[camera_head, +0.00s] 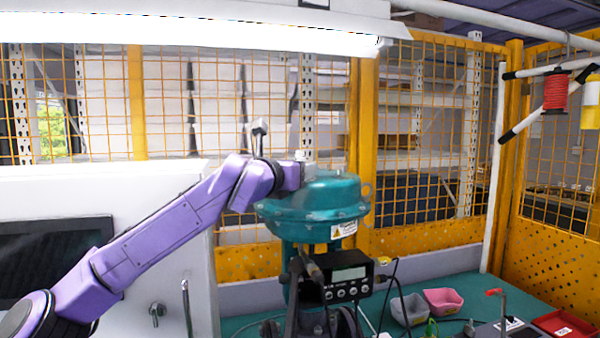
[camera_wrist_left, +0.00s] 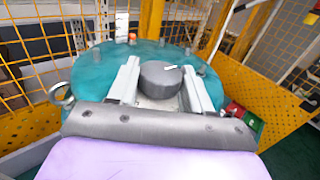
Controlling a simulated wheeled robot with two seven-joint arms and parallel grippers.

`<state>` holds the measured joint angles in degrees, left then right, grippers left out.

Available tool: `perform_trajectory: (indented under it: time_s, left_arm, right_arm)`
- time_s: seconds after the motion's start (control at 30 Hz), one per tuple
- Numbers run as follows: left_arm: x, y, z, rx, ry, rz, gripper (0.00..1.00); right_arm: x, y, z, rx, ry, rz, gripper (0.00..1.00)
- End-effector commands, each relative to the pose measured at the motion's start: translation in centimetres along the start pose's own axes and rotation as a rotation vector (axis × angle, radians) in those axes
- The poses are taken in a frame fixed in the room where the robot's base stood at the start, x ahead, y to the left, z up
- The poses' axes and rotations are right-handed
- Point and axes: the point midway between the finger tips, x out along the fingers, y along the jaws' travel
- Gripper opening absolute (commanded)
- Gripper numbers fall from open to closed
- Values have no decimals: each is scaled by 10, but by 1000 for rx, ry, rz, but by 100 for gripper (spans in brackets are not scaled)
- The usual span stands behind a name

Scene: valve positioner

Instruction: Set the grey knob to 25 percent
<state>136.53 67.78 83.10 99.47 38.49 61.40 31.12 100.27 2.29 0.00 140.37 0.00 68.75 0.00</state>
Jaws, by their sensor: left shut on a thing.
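The grey knob (camera_wrist_left: 160,79) sits on top of the teal valve housing (camera_wrist_left: 88,72), and a short white mark on its top lies toward the far right of its face. My left gripper (camera_wrist_left: 161,88) is shut on the knob, with one pale finger on each side of it. In the head view my purple left arm reaches in from the left over the teal housing (camera_head: 315,205). I cannot make out the knob clearly there. The positioner box (camera_head: 348,279), with a small display and several buttons, is on the front below the housing. My right gripper is not in view.
A white cabinet with a dark screen (camera_head: 55,255) stands at the left. A grey bin (camera_head: 409,310) and a pink bin (camera_head: 442,301) stand on the green table to the right. A red tray (camera_head: 565,326) is farther right. Yellow mesh fencing is behind.

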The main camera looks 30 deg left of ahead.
Motion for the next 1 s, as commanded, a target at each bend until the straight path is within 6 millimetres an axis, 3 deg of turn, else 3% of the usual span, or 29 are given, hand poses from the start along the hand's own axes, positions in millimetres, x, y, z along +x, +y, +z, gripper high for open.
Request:
perform_trajectory:
  time_s: [0.03,0.57,0.6,0.63,0.67,1.0]
  left_arm:
    - [-4,0,9,-1,-21,-14,19]
    - [-4,0,10,1,-22,-38,20]
    - [-4,0,10,1,-23,-38,60]
    - [-4,-1,10,1,-22,-38,69]
    - [-4,-1,10,1,-22,-39,73]
    - [-4,-5,9,3,-20,-45,73]
  right_arm:
    - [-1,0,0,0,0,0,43]
    - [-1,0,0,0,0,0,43]
    - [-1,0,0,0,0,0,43]
    - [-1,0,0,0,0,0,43]
    - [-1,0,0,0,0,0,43]
    - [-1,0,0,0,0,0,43]
